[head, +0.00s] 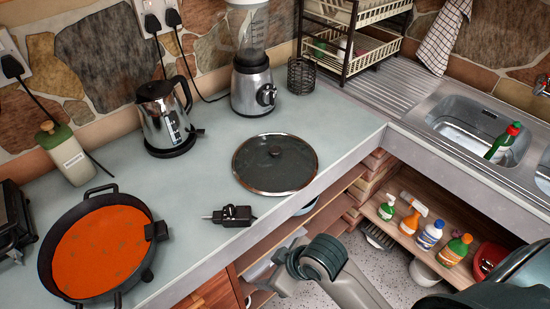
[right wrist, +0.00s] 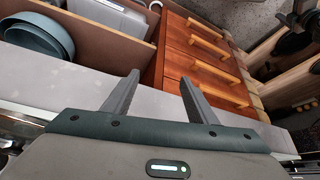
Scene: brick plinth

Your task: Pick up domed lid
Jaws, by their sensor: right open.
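The domed lid (head: 275,163) is a dark glass disc with a steel rim and a small knob in its middle. It lies flat on the grey counter near its front edge, in the head view. My right gripper (right wrist: 159,84) is open, with two grey fingers apart and nothing between them in the right wrist view. In the head view my right arm comes in from below, in front of the counter and apart from the lid; its fingertips are hard to make out there. My left gripper is not in view.
A large orange pan (head: 100,250) fills the left. Open shelves (head: 345,190) and wooden drawers (right wrist: 205,60) lie below the counter edge.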

